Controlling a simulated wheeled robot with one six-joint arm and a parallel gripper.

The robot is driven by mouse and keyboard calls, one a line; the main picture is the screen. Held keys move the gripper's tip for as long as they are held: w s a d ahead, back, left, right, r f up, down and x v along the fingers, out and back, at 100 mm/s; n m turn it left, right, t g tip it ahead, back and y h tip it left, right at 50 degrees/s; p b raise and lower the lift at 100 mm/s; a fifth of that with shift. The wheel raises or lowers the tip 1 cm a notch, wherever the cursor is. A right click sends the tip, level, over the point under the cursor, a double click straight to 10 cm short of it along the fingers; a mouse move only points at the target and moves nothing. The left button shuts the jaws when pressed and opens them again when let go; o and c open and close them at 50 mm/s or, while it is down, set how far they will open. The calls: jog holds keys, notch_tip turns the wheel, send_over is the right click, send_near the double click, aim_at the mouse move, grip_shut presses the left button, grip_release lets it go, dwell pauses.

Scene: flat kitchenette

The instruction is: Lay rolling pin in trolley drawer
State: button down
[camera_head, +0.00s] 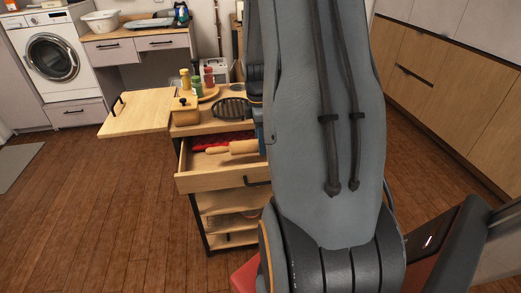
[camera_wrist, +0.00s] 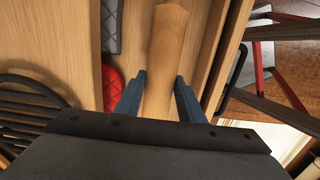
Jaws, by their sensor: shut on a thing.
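The wooden rolling pin (camera_wrist: 168,40) runs away from my gripper (camera_wrist: 160,82) in the wrist view. The two blue fingers are shut on the pin, one on each side. In the head view the pin (camera_head: 236,148) shows at the open trolley drawer (camera_head: 222,179), within its outline, with its thin handle pointing left. I cannot tell whether the pin touches the drawer floor. My arm hides the right part of the drawer and most of my gripper in the head view.
A red quilted cloth (camera_head: 220,138) lies in the drawer; a grey one (camera_wrist: 111,25) is beside it. On the trolley top are a black round ribbed item (camera_head: 231,108), a wooden box (camera_head: 184,110) and several jars. A side leaf (camera_head: 135,112) extends left.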

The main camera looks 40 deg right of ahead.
jog(key=shift+f+p, duration=0.3)
jog(key=shift+f, duration=1.6)
jog(key=shift+f, duration=0.15)
jog(key=c, duration=1.2)
grip_release()
